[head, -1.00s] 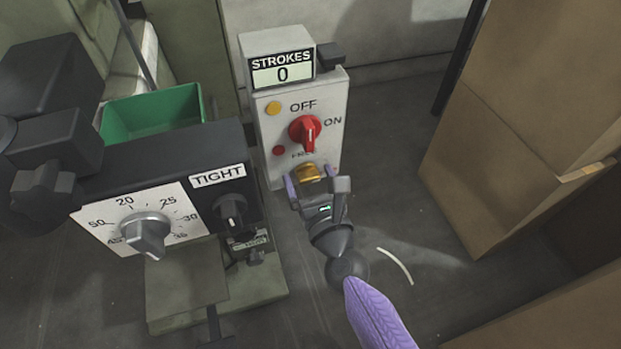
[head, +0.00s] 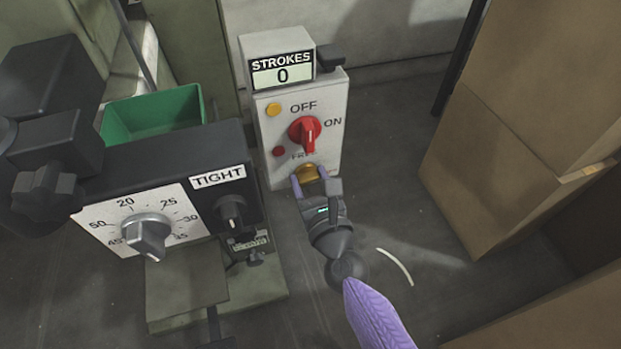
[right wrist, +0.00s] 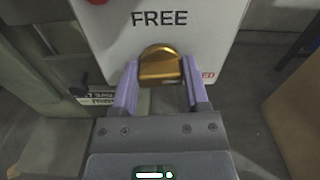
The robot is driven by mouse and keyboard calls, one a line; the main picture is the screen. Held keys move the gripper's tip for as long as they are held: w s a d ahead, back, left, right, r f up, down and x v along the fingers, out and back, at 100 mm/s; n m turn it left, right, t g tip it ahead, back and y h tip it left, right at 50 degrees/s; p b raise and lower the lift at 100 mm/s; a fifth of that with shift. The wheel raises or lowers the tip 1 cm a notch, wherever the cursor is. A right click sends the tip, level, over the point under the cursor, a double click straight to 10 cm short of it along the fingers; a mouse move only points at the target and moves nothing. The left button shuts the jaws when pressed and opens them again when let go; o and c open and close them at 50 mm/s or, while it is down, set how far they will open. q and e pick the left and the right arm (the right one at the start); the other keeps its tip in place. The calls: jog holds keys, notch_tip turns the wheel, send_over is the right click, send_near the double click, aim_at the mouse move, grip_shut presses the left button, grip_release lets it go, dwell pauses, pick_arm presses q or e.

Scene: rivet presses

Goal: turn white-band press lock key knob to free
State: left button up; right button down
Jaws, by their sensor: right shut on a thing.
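The gold lock key knob (head: 306,172) sits low on the front of the light grey control box (head: 335,150), under the FREE label. My right gripper (head: 311,180) is at the knob, with its purple fingers on either side, shut on it. In the right wrist view the gold knob (right wrist: 161,66) shows between the fingertips (right wrist: 160,80), with FREE above it and red letters ending in "ED" to its right, partly hidden by a finger. I cannot tell exactly where the knob points. My left gripper is not in view.
Above the knob are a red OFF/ON switch (head: 305,132), a yellow lamp (head: 273,110) and a STROKES counter (head: 282,73) reading 0. A black dial unit (head: 225,165) marked TIGHT and a green bin (head: 150,115) stand left. Cardboard boxes (head: 530,130) stand right.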

jog(key=n, duration=0.7)
jog(key=shift+a+p, duration=0.1)
jog(key=shift+p, duration=0.25)
jog(key=n, duration=0.2)
jog(key=shift+n, duration=0.4)
jog(key=n+p, duration=0.1)
jog(key=n, duration=0.4)
jog(key=shift+f, duration=0.15)
jog(key=shift+n, duration=0.7)
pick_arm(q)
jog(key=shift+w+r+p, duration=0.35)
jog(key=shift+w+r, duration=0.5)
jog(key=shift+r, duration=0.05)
pick_arm(e)
jog(key=shift+f+n, duration=0.1)
jog(key=shift+n, duration=0.3)
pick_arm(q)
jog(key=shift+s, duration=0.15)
